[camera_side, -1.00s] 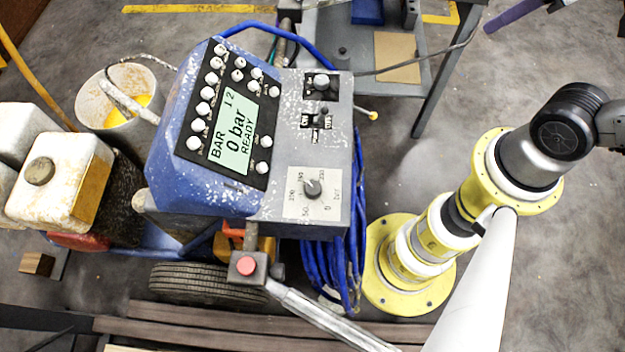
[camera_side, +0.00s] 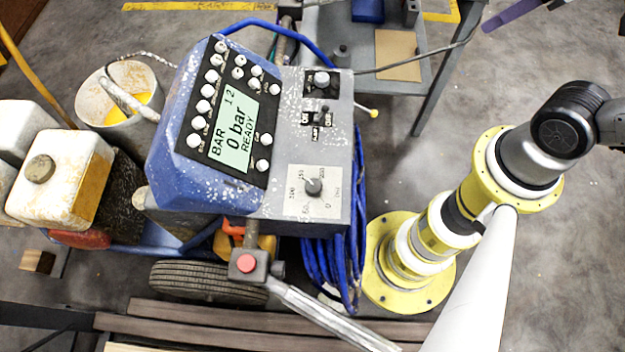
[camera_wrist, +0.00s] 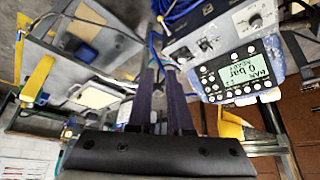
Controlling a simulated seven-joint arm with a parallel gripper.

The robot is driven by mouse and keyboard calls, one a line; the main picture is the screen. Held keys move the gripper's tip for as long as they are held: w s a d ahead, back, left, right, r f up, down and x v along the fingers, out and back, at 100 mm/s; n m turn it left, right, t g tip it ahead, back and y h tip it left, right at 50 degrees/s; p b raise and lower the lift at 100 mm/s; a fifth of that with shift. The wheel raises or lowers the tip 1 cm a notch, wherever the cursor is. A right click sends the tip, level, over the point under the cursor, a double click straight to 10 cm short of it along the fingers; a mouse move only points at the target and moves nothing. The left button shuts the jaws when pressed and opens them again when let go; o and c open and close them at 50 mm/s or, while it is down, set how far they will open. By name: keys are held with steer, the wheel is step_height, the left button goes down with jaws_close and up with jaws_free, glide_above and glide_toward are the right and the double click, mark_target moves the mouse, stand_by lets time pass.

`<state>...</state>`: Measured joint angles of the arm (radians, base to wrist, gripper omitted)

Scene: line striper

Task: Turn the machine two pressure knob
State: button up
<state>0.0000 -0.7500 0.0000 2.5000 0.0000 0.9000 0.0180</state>
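The pressure knob (camera_side: 314,187) is a small dark knob on a white dial plate with numbers, at the lower part of the grey control panel (camera_side: 285,150). In the wrist view the knob (camera_wrist: 257,21) shows at the upper right, beyond and to the right of my fingers. The blue machine's screen (camera_side: 235,135) reads "0 bar READY". My gripper (camera_wrist: 161,68) shows two dark fingers close together with a narrow gap. They are apart from the knob, and nothing is seen between them. In the side view, a dark purple bar (camera_side: 515,14) at the top right may be a finger.
Panel switches (camera_side: 316,117) and another knob (camera_side: 321,79) sit above the dial. A blue hose coil (camera_side: 335,260) hangs beside the machine. A grey metal table (camera_side: 350,55) stands behind. Open floor lies right of the table.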

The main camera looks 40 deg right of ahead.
steer(key=shift+o, duration=1.2)
steer(key=shift+m, duration=0.4)
steer(key=shift+o, duration=1.2)
steer(key=shift+w+r+m, duration=0.25)
steer(key=shift+r+m, duration=0.05)
steer(key=shift+m, duration=0.3)
steer(key=o, duration=0.3)
steer(key=m, duration=0.1)
steer(key=w+r+m, duration=0.1)
steer(key=w, duration=0.1)
steer(key=shift+w+a+r+m, duration=0.2)
steer(key=shift+a+r+m, duration=0.05)
steer(key=shift+r+m, duration=0.15)
steer(key=w+a+m, duration=0.2)
steer(key=w+a, duration=0.1)
steer(key=w, duration=0.1)
steer(key=n+g, duration=0.2)
steer(key=g, duration=0.4)
glide_above(314, 185)
step_height(314, 185, down, 16)
step_height(314, 185, down, 14)
steer(key=shift+r, duration=0.15)
